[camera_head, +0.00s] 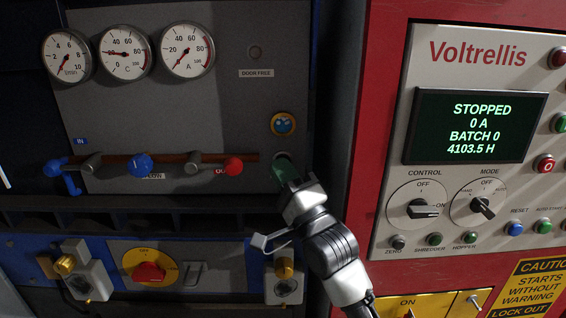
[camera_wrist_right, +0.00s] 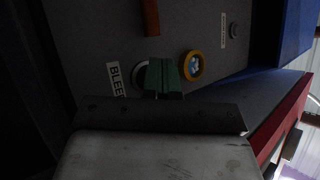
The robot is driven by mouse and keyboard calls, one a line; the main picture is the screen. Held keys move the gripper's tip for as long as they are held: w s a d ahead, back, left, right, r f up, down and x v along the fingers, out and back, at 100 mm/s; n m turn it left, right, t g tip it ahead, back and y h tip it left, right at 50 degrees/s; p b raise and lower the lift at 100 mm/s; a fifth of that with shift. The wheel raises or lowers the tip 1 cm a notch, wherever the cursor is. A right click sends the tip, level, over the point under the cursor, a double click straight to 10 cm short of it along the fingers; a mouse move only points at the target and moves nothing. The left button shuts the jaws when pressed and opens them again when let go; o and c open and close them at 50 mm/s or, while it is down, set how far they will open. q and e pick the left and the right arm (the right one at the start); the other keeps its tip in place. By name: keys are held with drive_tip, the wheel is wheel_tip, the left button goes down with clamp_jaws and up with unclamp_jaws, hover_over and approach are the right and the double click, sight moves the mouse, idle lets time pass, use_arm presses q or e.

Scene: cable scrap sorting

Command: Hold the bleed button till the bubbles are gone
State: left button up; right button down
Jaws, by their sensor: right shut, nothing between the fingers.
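The sight glass (camera_head: 283,123) is a yellow ring with a blue face on the grey panel. In the right wrist view the sight glass (camera_wrist_right: 193,66) shows pale spots on blue, which look like bubbles. The bleed button's pale round rim (camera_wrist_right: 139,78) shows beside the BLEED label (camera_wrist_right: 115,80), below the sight glass in the head view. My right gripper (camera_head: 286,168) is shut and empty, its green fingertips (camera_wrist_right: 163,76) over the button and covering most of it. I cannot tell whether the button is pressed in. My left gripper is not in view.
Left of my right gripper runs a brown pipe (camera_head: 170,157) with blue and red valve handles. Three gauges (camera_head: 125,52) sit above. The red Voltrellis cabinet (camera_head: 375,60) stands close on the right; its screen (camera_head: 470,127) reads STOPPED.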

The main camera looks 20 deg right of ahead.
drive_tip(key=shift+s, duration=0.1)
idle(0.5)
drive_tip(key=shift+s+a+p, duration=0.2)
drive_tip(key=shift+s+p, duration=0.1)
drive_tip(key=shift+s, duration=0.45)
drive_tip(key=s, duration=0.2)
drive_tip(key=s+a+p, duration=0.1)
drive_tip(key=s, duration=0.1)
drive_tip(key=shift+s+a, duration=0.2)
drive_tip(key=shift+s, duration=0.15)
